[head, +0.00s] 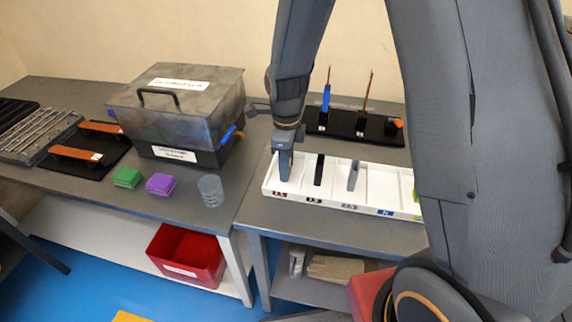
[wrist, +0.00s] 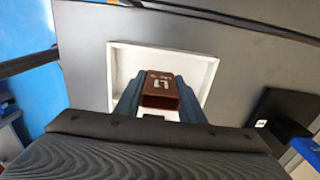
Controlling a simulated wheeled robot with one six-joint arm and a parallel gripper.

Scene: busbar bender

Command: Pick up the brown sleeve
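The brown sleeve (wrist: 160,87), marked "L1" in white, shows in the wrist view between my two finger pads, its hollow end toward the camera. My gripper (wrist: 159,92) has a finger along each side of it, with no clear gap, so it looks shut on the sleeve. In the head view my gripper (head: 285,172) points down into the leftmost compartment of the white tray (head: 330,202); the sleeve is hidden there. I cannot tell whether the sleeve still touches the tray floor.
A black rack (head: 345,127) with upright bars stands behind the tray. A grey lidded machine (head: 180,105), a clear cup (head: 210,190), and green (head: 127,178) and purple (head: 161,185) blocks are left.

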